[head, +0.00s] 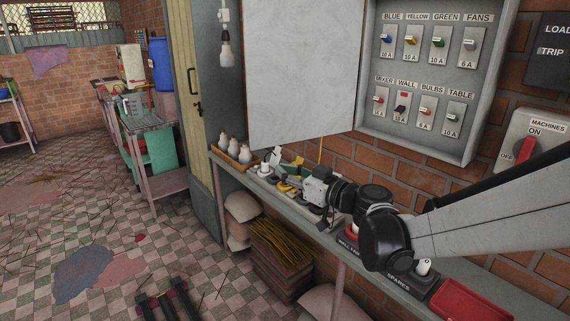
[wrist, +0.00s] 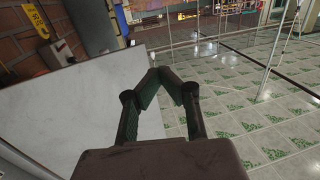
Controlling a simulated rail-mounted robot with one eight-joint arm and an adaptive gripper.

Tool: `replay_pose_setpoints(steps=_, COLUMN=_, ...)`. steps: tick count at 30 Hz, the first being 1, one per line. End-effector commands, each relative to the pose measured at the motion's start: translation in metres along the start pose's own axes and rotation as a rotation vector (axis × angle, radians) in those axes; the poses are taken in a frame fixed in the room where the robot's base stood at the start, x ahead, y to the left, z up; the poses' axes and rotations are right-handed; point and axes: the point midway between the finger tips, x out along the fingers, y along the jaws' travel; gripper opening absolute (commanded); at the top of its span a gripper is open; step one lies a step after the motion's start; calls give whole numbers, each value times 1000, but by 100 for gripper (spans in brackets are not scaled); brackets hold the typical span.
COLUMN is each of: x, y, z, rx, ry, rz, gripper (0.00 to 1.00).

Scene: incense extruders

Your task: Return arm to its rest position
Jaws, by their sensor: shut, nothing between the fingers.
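My gripper (wrist: 162,76) shows in the wrist view with its dark, green-lined fingers angled together at the tips. It is shut and holds nothing. In the head view my arm reaches in from the right, bent low over a long narrow shelf (head: 225,167) against the brick wall. My wrist is above the middle of the shelf, where small items crowd around it. My fingertips are hard to make out there. My arm hides part of the shelf.
An open switch panel (head: 428,80) with its pale door (head: 303,72) hangs above the shelf. A wooden holder with white bulbs (head: 232,141) stands at the shelf's left end, a red tray (head: 470,300) at its right. The tiled floor (head: 100,215) at left is mostly open.

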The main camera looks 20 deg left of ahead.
Motion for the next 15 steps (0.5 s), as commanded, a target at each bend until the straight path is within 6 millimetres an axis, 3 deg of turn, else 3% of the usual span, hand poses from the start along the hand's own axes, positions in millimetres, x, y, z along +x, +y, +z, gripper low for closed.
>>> replay_pose_setpoints(steps=8, x=-14, y=-1, z=-3, rx=12, ry=-31, rz=9, gripper=0)
replay_pose_setpoints(steps=15, x=-72, y=-5, z=-8, rx=89, ry=-196, rz=69, gripper=0)
